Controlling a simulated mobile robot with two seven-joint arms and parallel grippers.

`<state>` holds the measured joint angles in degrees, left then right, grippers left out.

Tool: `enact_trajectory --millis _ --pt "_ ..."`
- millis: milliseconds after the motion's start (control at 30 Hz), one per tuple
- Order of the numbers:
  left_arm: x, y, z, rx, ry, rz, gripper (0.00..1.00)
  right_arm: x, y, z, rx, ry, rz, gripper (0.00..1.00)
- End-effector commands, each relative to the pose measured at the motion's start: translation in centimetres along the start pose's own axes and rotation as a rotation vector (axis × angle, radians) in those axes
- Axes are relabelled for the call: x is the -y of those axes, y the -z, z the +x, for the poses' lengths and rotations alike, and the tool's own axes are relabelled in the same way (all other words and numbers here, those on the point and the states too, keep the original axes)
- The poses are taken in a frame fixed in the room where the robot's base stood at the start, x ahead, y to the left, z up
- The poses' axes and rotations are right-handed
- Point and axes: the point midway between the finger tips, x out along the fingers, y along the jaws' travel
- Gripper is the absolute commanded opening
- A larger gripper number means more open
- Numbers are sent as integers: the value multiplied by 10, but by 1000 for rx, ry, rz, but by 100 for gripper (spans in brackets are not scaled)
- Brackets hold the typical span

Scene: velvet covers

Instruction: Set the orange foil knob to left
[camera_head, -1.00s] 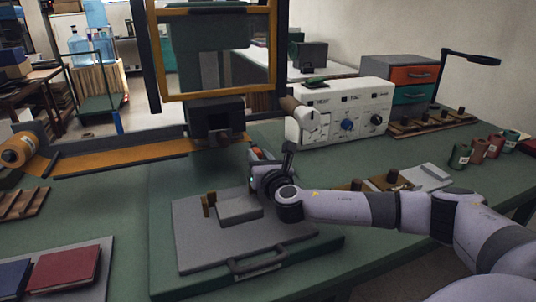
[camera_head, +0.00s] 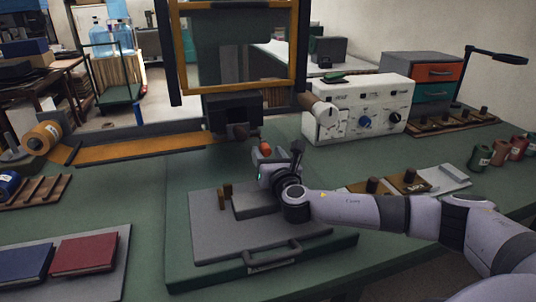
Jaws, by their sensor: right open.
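A small orange piece (camera_head: 266,148) shows just beyond my right gripper (camera_head: 266,158). I cannot tell whether it is the orange foil knob or part of something else. The gripper is open, above the rear part of the grey plate of the press, and its fingers are small and partly hidden by the wrist. The cream control box (camera_head: 358,108) stands behind and to the right, apart from the gripper. Its front carries a blue knob (camera_head: 365,122) and a black knob (camera_head: 396,118). No orange knob is clear on it. My left gripper is out of view.
The press plate (camera_head: 225,240) bears a grey block and small brown posts. A dark press head (camera_head: 232,112) hangs behind it under a yellow frame. Red and blue books (camera_head: 85,254) lie at left.

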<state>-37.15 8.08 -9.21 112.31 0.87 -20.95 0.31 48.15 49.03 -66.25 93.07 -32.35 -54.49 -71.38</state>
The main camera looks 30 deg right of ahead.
Motion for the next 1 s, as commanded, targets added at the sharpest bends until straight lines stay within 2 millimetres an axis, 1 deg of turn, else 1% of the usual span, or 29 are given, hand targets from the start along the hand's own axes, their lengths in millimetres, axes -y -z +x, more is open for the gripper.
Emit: enact_trajectory --millis 300,500,700,1000 --pt "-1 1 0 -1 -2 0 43 0 1 -40 -2 -1 -1 55" --pt "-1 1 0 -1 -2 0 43 0 0 -60 -1 -1 -1 55" --pt "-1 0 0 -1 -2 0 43 0 0 -67 1 0 0 55" --pt "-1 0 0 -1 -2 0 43 0 0 -67 0 0 -1 55"
